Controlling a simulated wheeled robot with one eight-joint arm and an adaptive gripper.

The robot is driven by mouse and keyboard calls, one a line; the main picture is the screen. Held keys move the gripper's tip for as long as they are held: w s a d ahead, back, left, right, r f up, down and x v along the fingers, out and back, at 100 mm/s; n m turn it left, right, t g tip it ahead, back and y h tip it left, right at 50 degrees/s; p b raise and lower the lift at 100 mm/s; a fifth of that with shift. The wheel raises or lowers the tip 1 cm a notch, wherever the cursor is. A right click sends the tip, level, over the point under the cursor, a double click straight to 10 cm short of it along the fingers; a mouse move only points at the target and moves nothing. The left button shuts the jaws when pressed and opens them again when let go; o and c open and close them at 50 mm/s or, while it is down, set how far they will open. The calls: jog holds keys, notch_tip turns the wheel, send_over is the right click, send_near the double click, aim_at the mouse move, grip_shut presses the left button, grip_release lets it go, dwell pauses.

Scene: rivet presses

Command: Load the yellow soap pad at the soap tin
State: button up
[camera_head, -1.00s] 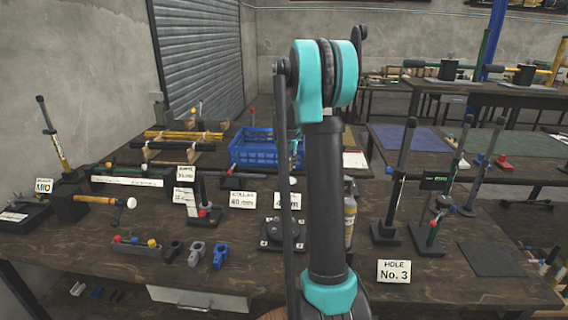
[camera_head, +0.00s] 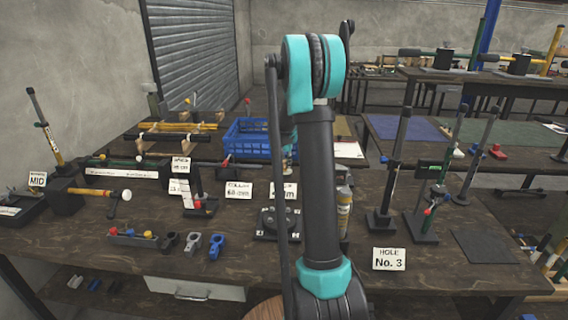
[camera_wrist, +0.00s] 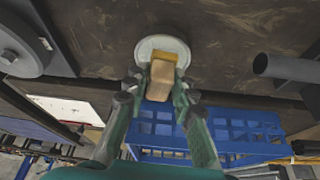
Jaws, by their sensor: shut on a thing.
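In the wrist view my gripper (camera_wrist: 161,80) is shut on a small tan block with a yellow end, which I take to be the yellow soap pad (camera_wrist: 162,74). The pad's far end overlaps a round, pale tin (camera_wrist: 147,46) on the dark wooden bench. I cannot tell whether the pad touches the tin or is just above it. In the head view my own arm hides the gripper's fingers, the pad and the tin.
A blue crate (camera_head: 250,140) stands at the back of the bench, close by the fingers in the wrist view (camera_wrist: 230,125). Several upright tools and a "HOLE No. 3" sign (camera_head: 389,259) stand at right.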

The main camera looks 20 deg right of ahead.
aim_at(284, 161)
jog(key=shift+f, duration=0.55)
dwell(1.7)
jog(key=shift+r, duration=3.55)
